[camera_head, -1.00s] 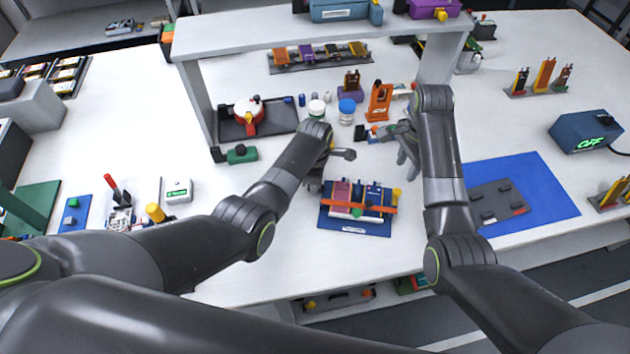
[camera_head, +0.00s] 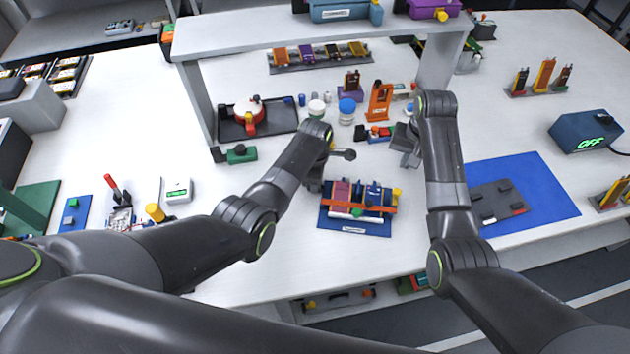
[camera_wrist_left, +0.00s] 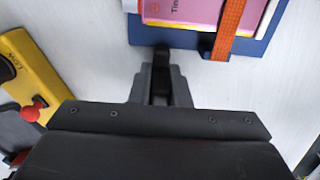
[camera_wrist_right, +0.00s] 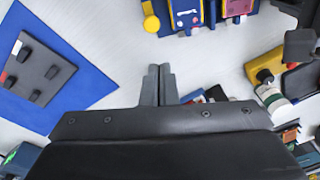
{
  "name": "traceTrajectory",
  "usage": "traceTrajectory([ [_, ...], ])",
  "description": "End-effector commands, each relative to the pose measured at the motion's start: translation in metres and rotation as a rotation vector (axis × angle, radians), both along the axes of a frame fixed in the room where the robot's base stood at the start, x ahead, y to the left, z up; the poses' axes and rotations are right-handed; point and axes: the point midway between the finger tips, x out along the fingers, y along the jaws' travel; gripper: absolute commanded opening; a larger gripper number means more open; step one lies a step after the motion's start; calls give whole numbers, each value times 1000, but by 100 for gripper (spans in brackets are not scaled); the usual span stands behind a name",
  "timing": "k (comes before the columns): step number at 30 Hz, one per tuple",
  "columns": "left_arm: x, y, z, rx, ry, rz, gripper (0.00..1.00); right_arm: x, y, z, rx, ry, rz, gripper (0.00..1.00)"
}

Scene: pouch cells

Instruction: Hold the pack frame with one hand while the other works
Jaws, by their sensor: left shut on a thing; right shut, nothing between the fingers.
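The pack frame (camera_head: 353,229) is a blue base on the white table in the middle of the head view. It holds pink and blue pouch cells (camera_head: 341,193) with an orange strap (camera_head: 362,207) across them. In the left wrist view the frame's blue edge (camera_wrist_left: 185,43) shows at the top. My left gripper (camera_wrist_left: 161,70) is shut on a dark tab at that edge; in the head view its fingers are mostly hidden by my arm. My right gripper (camera_wrist_right: 158,74) is shut and empty, above the table behind and to the right of the frame. The frame also shows in the right wrist view (camera_wrist_right: 175,31).
A blue mat (camera_head: 550,195) with a dark grey plate (camera_head: 497,203) lies at the right. An orange stand (camera_head: 380,100), a blue-lidded jar (camera_head: 347,112) and a black tray (camera_head: 277,125) stand behind, near the shelf (camera_head: 300,35). The table in front of the frame is clear.

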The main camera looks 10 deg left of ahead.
Motion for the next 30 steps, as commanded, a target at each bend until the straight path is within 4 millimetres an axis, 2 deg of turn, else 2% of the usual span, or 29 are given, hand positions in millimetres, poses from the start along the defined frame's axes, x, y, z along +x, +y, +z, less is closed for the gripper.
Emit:
traceTrajectory([
  [6, 0, 0, 0, 0, 0, 0, 0, 7, 0, -2, -24, -58, 302, 0],
  [12, 0, 0, 0, 0, 0, 0, 0, 11, 0, -3, -44, -90, 468, 0],
  [20, 0, 0, 0, 0, -1, 0, 0, 11, 0, -14, -50, -98, 515, 0],
  [30, 0, 0, 0, 0, -1, 0, 0, 11, 0, -61, -51, -95, 514, 0],
])
